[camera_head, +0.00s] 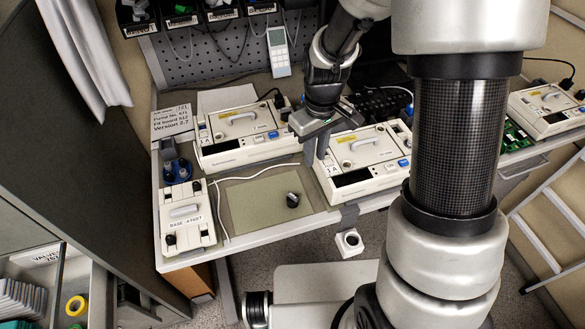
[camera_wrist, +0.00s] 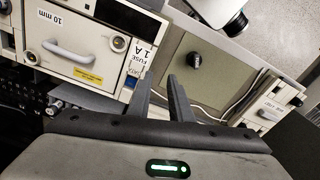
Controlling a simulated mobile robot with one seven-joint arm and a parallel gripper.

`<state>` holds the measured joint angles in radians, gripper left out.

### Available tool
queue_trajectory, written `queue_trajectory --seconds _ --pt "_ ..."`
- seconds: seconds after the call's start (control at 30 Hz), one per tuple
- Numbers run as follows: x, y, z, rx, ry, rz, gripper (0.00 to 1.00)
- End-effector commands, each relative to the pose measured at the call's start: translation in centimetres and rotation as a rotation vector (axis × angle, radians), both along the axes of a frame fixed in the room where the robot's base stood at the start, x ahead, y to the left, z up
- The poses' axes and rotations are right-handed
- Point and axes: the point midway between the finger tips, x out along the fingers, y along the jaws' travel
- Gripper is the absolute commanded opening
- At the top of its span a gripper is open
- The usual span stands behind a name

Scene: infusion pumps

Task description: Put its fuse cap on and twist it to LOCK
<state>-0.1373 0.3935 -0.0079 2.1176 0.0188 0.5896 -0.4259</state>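A small dark knob-like cap (camera_head: 292,200) lies on the green mat, tilted or on its side. It also shows in the wrist view (camera_wrist: 195,60). A cream pump (camera_head: 345,182) with a grey handle stands to the right of the mat. In the wrist view its top (camera_wrist: 72,28) carries a "FUSE 1 A" label (camera_wrist: 138,58) and round fittings; I cannot tell which is the fuse socket. My gripper (camera_head: 322,152) is above the left edge of this pump, apart from the cap. In the wrist view its fingers (camera_wrist: 160,80) are parted with nothing between them.
A second cream pump (camera_head: 250,148) stands behind the mat. A third pump (camera_head: 560,122) is far right, beside a green board (camera_head: 516,135). The mat around the cap is clear.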

Motion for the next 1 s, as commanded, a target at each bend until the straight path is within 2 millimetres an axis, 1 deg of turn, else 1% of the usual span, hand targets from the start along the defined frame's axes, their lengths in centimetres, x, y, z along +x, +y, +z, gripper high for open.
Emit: queue_trajectory --seconds 0.03,0.1,0.23,0.3,0.47,0.57,0.9,1.0 --pt "-1.7 2.2 0.0 -0.006 0.015 0.08 0.19" --pt "-3.2 3.9 -0.4 -0.011 0.024 0.156 0.19" --pt "-4.9 5.5 -0.9 -0.017 0.037 0.232 0.19" --pt "-5.3 5.8 -1.1 -0.018 0.039 0.246 0.19" --pt "-5.3 5.8 -2.0 -0.018 0.039 0.247 0.19" --pt "-5.3 5.8 -3.0 -0.017 0.039 0.246 0.19" --pt "-5.2 5.8 -7.5 -0.017 0.038 0.245 0.19" --pt "-5.2 5.8 -8.3 -0.018 0.038 0.244 0.19"
